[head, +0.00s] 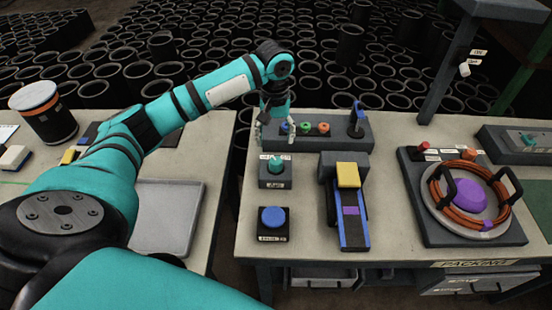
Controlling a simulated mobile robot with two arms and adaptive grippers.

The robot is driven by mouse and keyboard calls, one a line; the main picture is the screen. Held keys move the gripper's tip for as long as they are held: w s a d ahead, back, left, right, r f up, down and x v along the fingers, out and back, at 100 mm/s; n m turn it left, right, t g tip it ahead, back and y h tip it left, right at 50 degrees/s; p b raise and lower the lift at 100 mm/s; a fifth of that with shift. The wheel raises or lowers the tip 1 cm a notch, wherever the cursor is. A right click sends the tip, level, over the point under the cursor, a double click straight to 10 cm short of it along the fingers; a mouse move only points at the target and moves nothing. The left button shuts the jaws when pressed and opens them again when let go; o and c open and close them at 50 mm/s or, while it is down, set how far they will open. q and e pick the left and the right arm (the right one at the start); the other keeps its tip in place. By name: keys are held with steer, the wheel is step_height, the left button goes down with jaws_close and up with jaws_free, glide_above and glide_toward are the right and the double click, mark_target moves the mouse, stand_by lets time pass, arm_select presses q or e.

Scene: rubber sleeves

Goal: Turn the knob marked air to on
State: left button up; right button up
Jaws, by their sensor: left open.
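I cannot identify the knob marked air for certain. A small pale knob or lever (464,69) sits by the dark post at the upper right, with small white labels (478,52) beside it that look like on/off tags. A grey panel (340,143) at the back of the bench carries a green knob (305,128) and an orange knob (323,128). My left gripper (273,135) points down, open and empty, at the panel's left end, above and behind the green dome button (276,164). It is far left of the pale knob. My right gripper is out of view.
A blue button box (273,220), a small conveyor with a yellow block (348,175), and a fixture with an orange coil (440,205) stand on the bench. A dark post (447,75) rises at the back right. Many black sleeves cover the floor behind.

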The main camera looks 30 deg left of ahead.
mark_target(276, 161)
arm_select(q)
step_height(276, 161, down, 10)
steer(key=shift+w+r+p, duration=0.1)
steer(key=shift+w+p, duration=0.05)
steer(key=shift+p, duration=0.35)
steer(key=shift+f, duration=0.55)
steer(key=c, duration=1.1)
steer(key=shift+c, duration=0.2)
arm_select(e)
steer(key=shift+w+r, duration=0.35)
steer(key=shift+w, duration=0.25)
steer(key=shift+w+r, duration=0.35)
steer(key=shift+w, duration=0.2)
